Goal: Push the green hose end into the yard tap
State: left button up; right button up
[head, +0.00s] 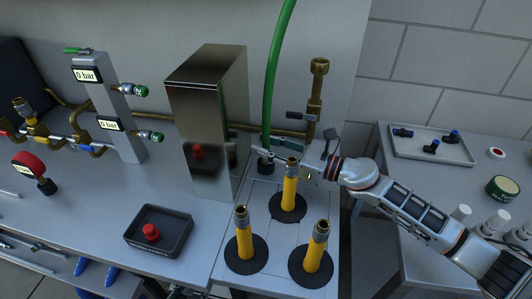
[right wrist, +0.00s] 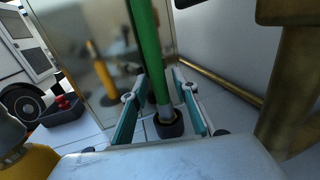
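The green hose (head: 270,95) hangs from the top of the head view, its lower end in a dark ring-shaped piece (right wrist: 168,124) near the bench. The brass yard tap (head: 317,85) stands upright behind my right gripper, with a grey lever on its side; brass pipework (right wrist: 288,75) shows at right in the right wrist view. My right gripper (head: 267,156) reaches in from the right, low on the hose. Its teal fingers (right wrist: 160,85) are open, one on each side of the hose, with gaps visible. My left gripper is not in view.
Yellow posts with brass tops (head: 289,188) stand on black discs just in front of my right gripper. A shiny metal box (head: 207,120) stands left of the hose. A black tray with a red button (head: 151,232) lies front left. A grey tray of fittings (head: 401,155) is at right.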

grip_shut()
jog(key=shift+r, duration=0.15)
